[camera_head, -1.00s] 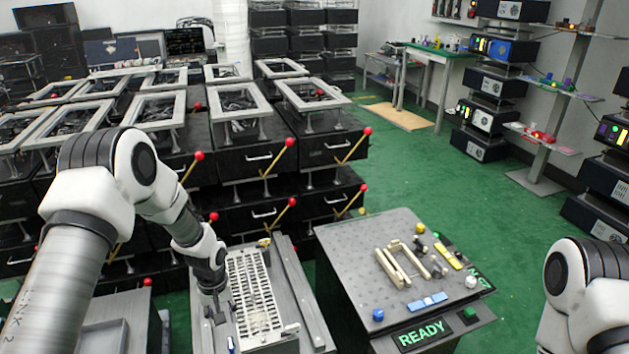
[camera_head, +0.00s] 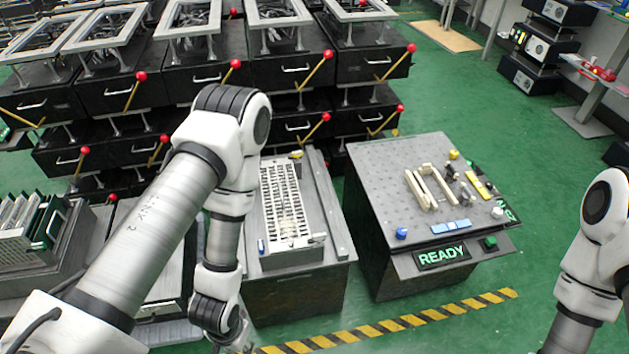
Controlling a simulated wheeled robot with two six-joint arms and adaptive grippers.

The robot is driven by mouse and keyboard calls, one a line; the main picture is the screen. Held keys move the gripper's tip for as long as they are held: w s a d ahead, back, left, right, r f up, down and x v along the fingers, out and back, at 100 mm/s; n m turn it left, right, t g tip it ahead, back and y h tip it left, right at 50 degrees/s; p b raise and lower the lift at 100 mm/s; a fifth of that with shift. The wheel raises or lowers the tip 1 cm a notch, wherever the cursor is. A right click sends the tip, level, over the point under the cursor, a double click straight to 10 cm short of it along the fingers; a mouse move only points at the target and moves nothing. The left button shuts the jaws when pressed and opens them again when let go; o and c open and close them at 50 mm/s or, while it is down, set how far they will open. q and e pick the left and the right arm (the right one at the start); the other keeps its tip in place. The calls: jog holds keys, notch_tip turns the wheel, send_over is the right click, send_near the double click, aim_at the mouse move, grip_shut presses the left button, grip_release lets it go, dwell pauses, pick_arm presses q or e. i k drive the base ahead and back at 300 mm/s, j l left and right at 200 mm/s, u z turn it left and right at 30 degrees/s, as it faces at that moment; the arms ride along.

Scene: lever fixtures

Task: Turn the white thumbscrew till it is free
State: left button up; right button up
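A small white round knob (camera_head: 497,212) stands at the right edge of the grey perforated bench top (camera_head: 375,160); it may be the white thumbscrew, but it is too small to tell. A small pale fitting (camera_head: 318,239) also sits at the front right corner of the slotted white panel (camera_head: 281,205). My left arm reaches down left of the panel. Its gripper (camera_head: 238,342) is at the bottom edge, partly cut off and apart from both pieces; its fingers are unclear. My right arm hangs at the right edge, with its gripper out of the frame.
Lever-fitted black cabinets (camera_head: 290,75) stand behind. A rack of boards (camera_head: 35,225) is at left. Green floor with a striped line (camera_head: 400,323) lies in front.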

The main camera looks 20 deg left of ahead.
aim_at(318, 237)
jog(key=i+l+u, duration=0.1)
jog(key=l+u, duration=0.15)
jog(key=u, duration=0.2)
jog(key=l+u, duration=0.25)
jog(key=u, duration=0.2)
jog(key=l+u, duration=0.3)
jog(key=u, duration=0.4)
